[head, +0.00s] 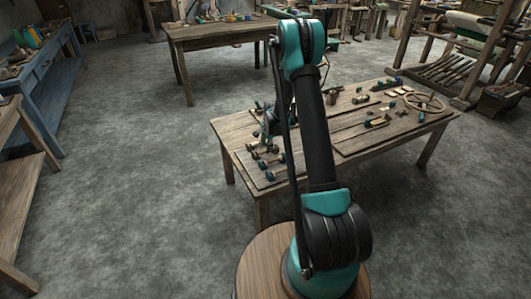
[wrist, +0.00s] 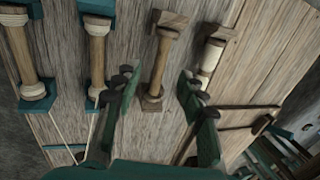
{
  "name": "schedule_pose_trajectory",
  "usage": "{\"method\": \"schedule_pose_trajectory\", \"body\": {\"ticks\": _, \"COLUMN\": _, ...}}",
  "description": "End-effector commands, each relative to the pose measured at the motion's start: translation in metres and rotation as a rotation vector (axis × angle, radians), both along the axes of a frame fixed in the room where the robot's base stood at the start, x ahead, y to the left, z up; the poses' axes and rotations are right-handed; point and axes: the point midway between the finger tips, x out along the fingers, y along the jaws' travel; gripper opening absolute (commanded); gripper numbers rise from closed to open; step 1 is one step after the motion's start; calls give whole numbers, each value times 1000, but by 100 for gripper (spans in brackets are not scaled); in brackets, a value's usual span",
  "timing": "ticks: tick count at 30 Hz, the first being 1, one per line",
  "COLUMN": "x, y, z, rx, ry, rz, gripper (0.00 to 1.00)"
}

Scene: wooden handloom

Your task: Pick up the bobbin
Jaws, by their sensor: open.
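Several bobbins lie in a row on the wooden table in the wrist view. One with brown flanges and a bare wooden core (wrist: 159,62) lies between my fingers in the picture. Another bobbin, with a pale wound core (wrist: 211,58), lies to its right, partly behind the right finger. Two bobbins with teal flanges lie to the left, at the far left (wrist: 22,52) and nearer the middle (wrist: 97,52). My gripper (wrist: 156,84) is open and empty above the row; its height over the table is hard to judge. In the head view my arm hides part of the row.
The work table (head: 220,130) also bears a round wooden wheel (head: 425,97), shuttles and small wooden parts to the right. A second table (head: 215,32) stands behind, a blue bench (head: 40,65) at left and a loom (head: 480,50) at the back right. Grey floor is clear between.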

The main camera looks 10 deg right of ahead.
Motion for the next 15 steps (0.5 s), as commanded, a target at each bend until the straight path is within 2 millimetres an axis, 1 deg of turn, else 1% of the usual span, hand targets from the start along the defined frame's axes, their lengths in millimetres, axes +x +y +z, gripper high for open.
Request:
{"method": "schedule_pose_trajectory", "body": {"ticks": 1, "x": 2, "y": 2, "z": -9, "rx": 0, "ry": 0, "rz": 1, "gripper": 41}}
{"method": "schedule_pose_trajectory", "body": {"ticks": 6, "x": 6, "y": 3, "z": -26, "rx": 0, "ry": 0, "rz": 0, "gripper": 41}}
{"method": "schedule_pose_trajectory", "body": {"ticks": 9, "x": 7, "y": 4, "z": -31, "rx": 0, "ry": 0, "rz": 0, "gripper": 41}}
{"method": "schedule_pose_trajectory", "body": {"ticks": 15, "x": 7, "y": 4, "z": -32, "rx": 0, "ry": 0, "rz": 0, "gripper": 41}}
